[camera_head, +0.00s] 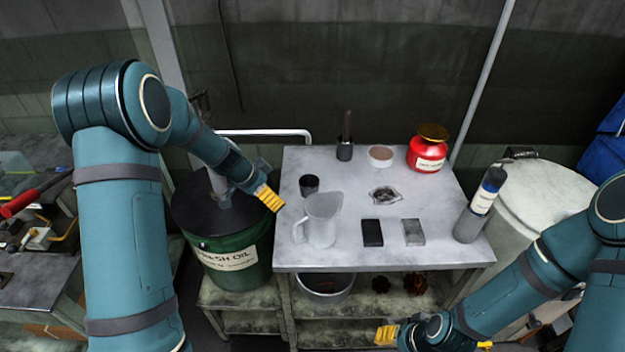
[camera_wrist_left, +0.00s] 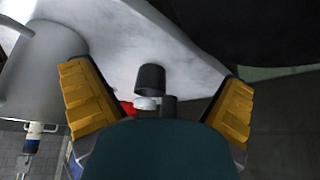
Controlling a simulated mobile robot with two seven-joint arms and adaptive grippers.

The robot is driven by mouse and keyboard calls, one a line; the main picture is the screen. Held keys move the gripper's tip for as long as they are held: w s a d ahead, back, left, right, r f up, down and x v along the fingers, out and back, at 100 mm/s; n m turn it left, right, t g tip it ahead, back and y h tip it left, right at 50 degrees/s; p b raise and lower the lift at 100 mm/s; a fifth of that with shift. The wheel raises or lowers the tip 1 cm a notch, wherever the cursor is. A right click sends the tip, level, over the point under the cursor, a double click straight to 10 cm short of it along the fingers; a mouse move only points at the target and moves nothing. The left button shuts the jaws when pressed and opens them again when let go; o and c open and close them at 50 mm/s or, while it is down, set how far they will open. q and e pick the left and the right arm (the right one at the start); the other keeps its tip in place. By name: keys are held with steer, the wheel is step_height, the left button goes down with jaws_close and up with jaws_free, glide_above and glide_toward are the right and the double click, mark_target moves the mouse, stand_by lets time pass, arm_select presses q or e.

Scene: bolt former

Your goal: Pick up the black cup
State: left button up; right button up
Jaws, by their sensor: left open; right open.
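The black cup (camera_head: 309,185) is a small dark cylinder standing upright near the left edge of the grey table (camera_head: 330,260), just behind a clear pitcher (camera_head: 320,222). My left gripper (camera_head: 270,197) is at the table's left edge, to the left of the cup and apart from it. In the left wrist view the cup (camera_wrist_left: 151,79) shows ahead, between the spread yellow fingers of my left gripper (camera_wrist_left: 158,108), which is open and empty. My right gripper (camera_head: 436,338) is low in front of the table, with yellow pads apart. It is open.
The pitcher stands close in front of the cup. A dark container with a brush (camera_head: 345,150), a round tub (camera_head: 380,156), a red can (camera_head: 427,155), a bottle (camera_head: 480,205) and two blocks (camera_head: 372,233) are on the table. A green oil drum (camera_head: 235,262) stands left.

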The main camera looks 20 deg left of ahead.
mark_target(312, 184)
arm_select(q)
steer(key=w+d+p, duration=0.2)
steer(key=w+d, duration=0.1)
steer(key=shift+r+p, duration=0.3)
steer(key=shift+p, duration=0.1)
steer(key=w+d+p, duration=0.1)
steer(key=w, duration=0.1)
steer(key=w+d+p, duration=0.2)
steer(key=shift+d+f, duration=0.15)
steer(key=shift+w+d+f, duration=0.1)
steer(key=shift+w+d, duration=0.2)
steer(key=shift+w, duration=0.05)
steer(key=shift+w+d+p, duration=0.4)
steer(key=shift+p, duration=0.15)
steer(key=b+x, duration=0.1)
steer(key=x, duration=0.4)
steer(key=shift+a, duration=0.1)
steer(key=c, duration=1.3)
